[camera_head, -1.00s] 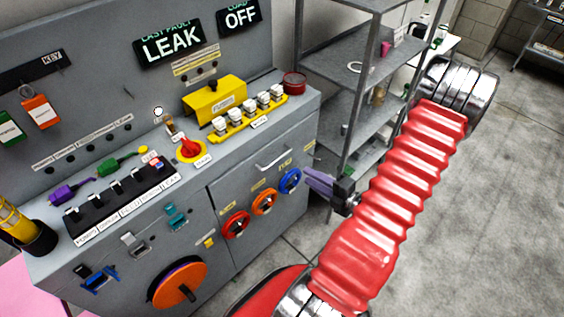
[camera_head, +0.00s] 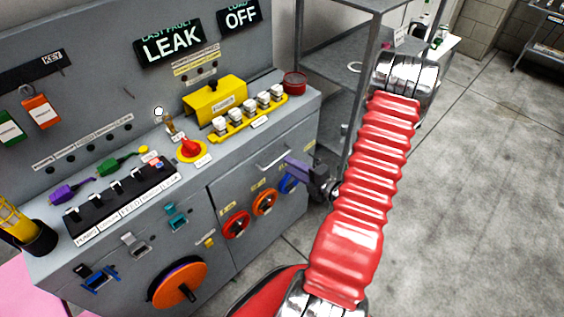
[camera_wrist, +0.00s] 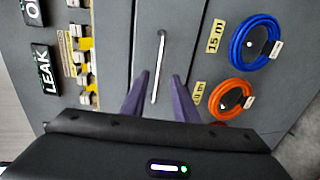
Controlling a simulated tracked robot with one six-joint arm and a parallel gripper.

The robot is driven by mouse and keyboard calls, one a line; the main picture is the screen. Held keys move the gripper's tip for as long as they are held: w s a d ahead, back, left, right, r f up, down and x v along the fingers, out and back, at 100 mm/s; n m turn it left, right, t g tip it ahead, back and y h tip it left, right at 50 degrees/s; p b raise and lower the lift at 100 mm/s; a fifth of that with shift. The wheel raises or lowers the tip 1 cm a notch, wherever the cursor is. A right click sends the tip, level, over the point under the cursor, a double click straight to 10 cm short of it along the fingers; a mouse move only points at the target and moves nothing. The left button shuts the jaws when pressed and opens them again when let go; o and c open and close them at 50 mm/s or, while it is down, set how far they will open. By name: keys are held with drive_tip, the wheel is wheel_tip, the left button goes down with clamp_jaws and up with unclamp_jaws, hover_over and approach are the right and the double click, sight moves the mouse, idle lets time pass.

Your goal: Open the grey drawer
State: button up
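The grey drawer (camera_head: 238,180) is in the upper front of the grey console and looks closed. Its silver bar handle (camera_head: 272,159) is in the head view, just left of my gripper's fingertips. My gripper (camera_head: 288,163) has purple fingers pointing at the drawer front. In the wrist view, the handle (camera_wrist: 158,66) runs lengthwise between the two fingertips of my gripper (camera_wrist: 160,76), over the drawer front (camera_wrist: 182,40). The fingers are apart, one on each side of the handle in the picture. I cannot tell whether they touch it.
Red (camera_head: 236,224), orange (camera_head: 265,202) and blue (camera_head: 288,183) coiled hoses hang on the console below the handle. My gripper partly covers the blue one in the head view. A grey metal shelf (camera_head: 350,75) stands right behind the arm. Floor at right is clear.

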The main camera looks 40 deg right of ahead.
drive_tip(key=x, duration=0.5)
drive_tip(key=shift+c, duration=0.6)
clamp_jaws()
drive_tip(key=shift+s, duration=0.1)
drive_tip(key=shift+s+a+f, duration=0.1)
